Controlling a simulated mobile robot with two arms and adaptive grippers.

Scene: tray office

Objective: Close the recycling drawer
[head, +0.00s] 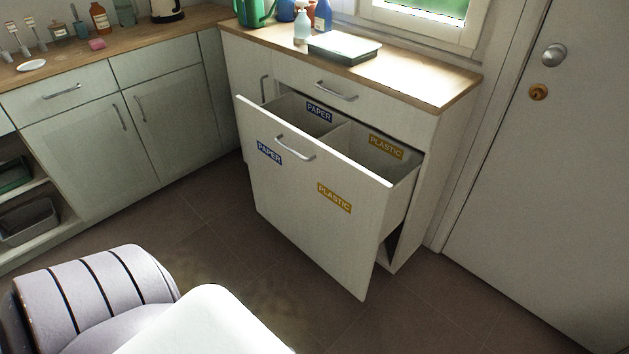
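The recycling drawer (300,215) is pulled out from the white cabinet in the middle of the head view. Its tall front panel bears a blue PAPER label, a yellow PLASTIC label and a metal bar handle (295,148). Inside are two compartments, paper (290,112) on the left and plastic (372,152) on the right; what I see of them looks empty. Neither of my grippers is in view. White and light grey parts of my own body show at the lower left, apart from the drawer.
A wooden counter (440,88) above the drawer holds a dark-edged tray (343,47) and bottles. Grey-green cabinets (170,110) stand at left, a white door (560,190) at right. The brown tiled floor (440,310) before the drawer is clear.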

